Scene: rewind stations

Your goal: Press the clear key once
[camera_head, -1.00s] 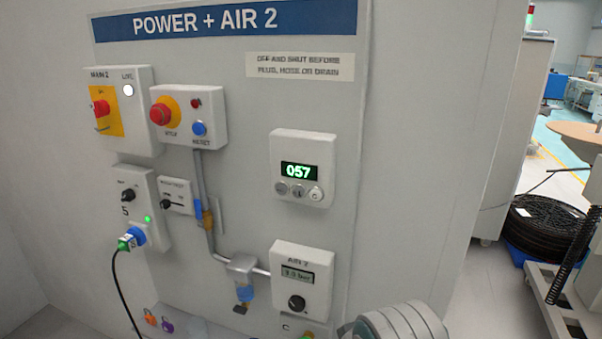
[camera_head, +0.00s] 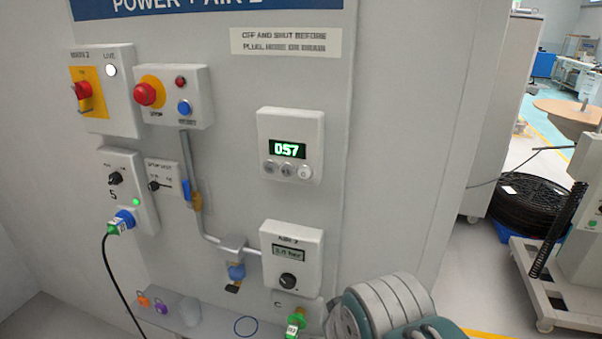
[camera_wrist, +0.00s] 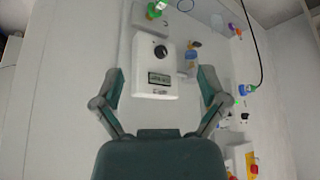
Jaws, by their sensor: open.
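A white counter box (camera_head: 290,118) on the wall panel shows a green "057" in the head view. Three small round keys sit in a row under its display: a left grey key (camera_head: 271,167), a middle grey key (camera_head: 287,169) and a paler right key (camera_head: 304,172). Their markings are too small to read, so I cannot tell which is the clear key. My gripper (camera_wrist: 161,82) is open and empty in the wrist view, its fingers framing the AIR 2 regulator box (camera_wrist: 154,55), apparently upside down there. The counter box is not visible in that view.
The AIR 2 box (camera_head: 302,243) is below the counter. A red stop button (camera_head: 144,94), blue reset button (camera_head: 184,108) and red main switch (camera_head: 82,90) are to the left. A black cable (camera_head: 110,270) hangs from a blue plug. The panel around the counter is clear.

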